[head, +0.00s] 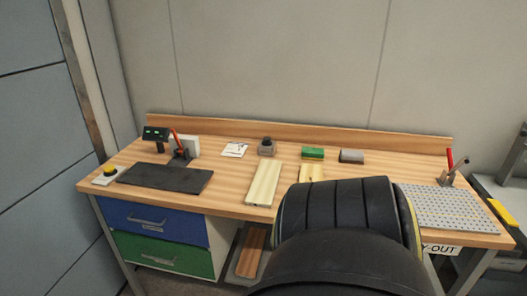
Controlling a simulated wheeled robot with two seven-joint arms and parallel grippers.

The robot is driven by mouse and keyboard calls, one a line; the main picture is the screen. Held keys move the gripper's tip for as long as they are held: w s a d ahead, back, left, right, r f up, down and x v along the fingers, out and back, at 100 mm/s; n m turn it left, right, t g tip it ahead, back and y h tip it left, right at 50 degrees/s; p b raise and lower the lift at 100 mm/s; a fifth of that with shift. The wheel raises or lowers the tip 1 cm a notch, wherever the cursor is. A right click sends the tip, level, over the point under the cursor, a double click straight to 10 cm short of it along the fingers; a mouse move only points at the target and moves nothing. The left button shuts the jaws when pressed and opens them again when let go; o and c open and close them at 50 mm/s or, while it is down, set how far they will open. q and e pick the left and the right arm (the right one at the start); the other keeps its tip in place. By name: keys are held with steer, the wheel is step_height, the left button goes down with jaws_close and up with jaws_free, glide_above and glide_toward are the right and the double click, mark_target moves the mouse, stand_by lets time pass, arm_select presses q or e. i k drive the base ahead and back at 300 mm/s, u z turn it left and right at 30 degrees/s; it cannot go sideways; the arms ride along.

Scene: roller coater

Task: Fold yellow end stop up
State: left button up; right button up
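A yellow flat piece (501,212), which looks like the end stop, shows at the far right on a grey machine (509,190). It lies along the machine's near edge, low and slightly slanted. The machine is cut off by the right picture edge, so I cannot tell how the piece is hinged. Neither of my grippers is in view. A large black link of my own arm fills the lower middle of the head view, well left of the yellow piece, and hides part of the bench front.
A wooden workbench (225,192) spans the middle. It carries a black mat (165,178), pale boards (264,184), a green block (313,153), a grey block (351,156) and a perforated metal plate (450,207). A red-handled tool (450,168) stands at its right end, near the machine.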

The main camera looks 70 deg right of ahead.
mark_target(503, 215)
steer(key=z, duration=1.8)
steer(key=i, duration=0.15)
steer(key=z, duration=0.55)
